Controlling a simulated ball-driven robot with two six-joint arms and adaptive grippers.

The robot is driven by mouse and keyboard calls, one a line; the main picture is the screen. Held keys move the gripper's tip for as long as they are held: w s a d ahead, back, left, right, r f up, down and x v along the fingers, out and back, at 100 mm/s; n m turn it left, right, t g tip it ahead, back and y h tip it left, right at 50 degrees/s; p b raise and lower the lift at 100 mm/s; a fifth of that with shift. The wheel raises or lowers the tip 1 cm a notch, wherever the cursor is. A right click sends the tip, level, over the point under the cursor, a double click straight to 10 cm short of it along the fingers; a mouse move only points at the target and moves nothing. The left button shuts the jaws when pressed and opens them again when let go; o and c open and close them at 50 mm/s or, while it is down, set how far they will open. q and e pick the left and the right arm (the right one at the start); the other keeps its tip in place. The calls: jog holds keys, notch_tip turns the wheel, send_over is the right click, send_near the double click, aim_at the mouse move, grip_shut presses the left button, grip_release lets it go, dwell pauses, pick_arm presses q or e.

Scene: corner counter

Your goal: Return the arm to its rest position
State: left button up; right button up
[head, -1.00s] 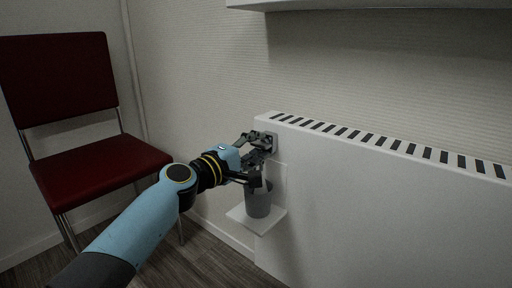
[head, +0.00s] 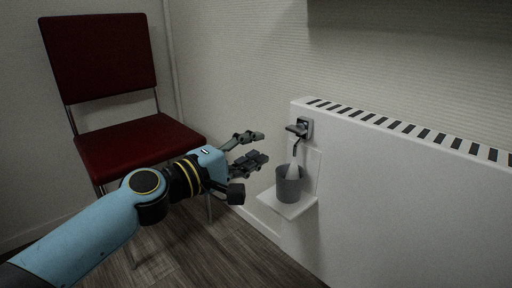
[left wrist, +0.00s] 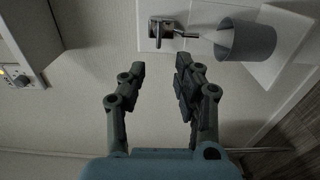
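My left gripper (head: 262,147) is open and empty, in front of the wall and left of the small dispenser. In the left wrist view its two fingers (left wrist: 160,85) are spread apart with only bare wall between them. A grey cup (head: 289,185) stands on a small white shelf (head: 297,209), apart from the gripper. A metal tap or lever (head: 300,129) sits on the wall plate above the cup, and a whitish stream or cone runs from it into the cup. My right gripper is in neither view.
A dark red chair (head: 140,143) stands behind my left arm. A white radiator-like panel (head: 400,190) with a slotted top fills the right side. A dark overhang (head: 410,25) is at the top right. The wooden floor (head: 190,250) below my arm is clear.

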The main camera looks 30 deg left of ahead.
pick_arm(q)
jog(key=s+d+f+m+g, duration=0.3)
jog(key=s+f+m+g, duration=0.1)
jog(key=s+f, duration=0.55)
jog(key=s+d+f+m+g, duration=0.2)
jog(key=s+f+m+g, duration=0.25)
jog(key=s+f, duration=0.55)
jog(key=s+a+f+m+g+y+p, duration=0.35)
jog(key=s+a+f+p, duration=0.25)
jog(key=s, duration=0.4)
jog(key=s+a+f+m+g+y+p, duration=0.35)
jog(key=s+a+f+p, duration=0.2)
jog(key=s, duration=0.55)
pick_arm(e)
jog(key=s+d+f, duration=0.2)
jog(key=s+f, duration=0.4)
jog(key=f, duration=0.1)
pick_arm(q)
jog(key=s+f+g+p, duration=0.1)
jog(key=s+p, duration=0.7)
jog(key=s, duration=0.5)
jog(key=shift+s+a+f+n, duration=0.25)
jog(key=shift+f+n, duration=0.05)
jog(key=shift+n, duration=0.15)
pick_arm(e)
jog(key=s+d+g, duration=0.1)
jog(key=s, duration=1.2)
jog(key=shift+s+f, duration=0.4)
